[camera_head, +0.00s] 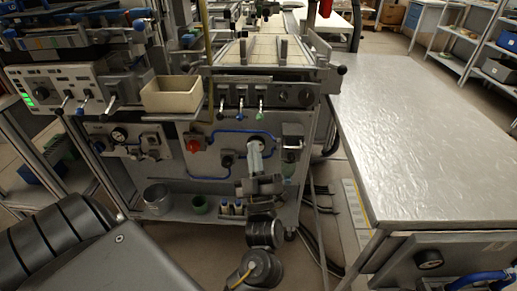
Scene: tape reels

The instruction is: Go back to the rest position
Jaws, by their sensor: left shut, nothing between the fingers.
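My left gripper (255,147) is in the lower middle of the head view. Its light grey fingers point away from me and are shut with nothing between them. It shows in front of the grey machine panel (225,165) with blue tubing; I cannot tell how close it is to the panel. My dark left wrist links lie below it. My right gripper is not in view. I cannot make out any tape reel.
A cream bin (172,95) stands at the machine's left. A red knob (193,146) and levers stick out from its front. A metal-topped table (430,135) at the right is bare.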

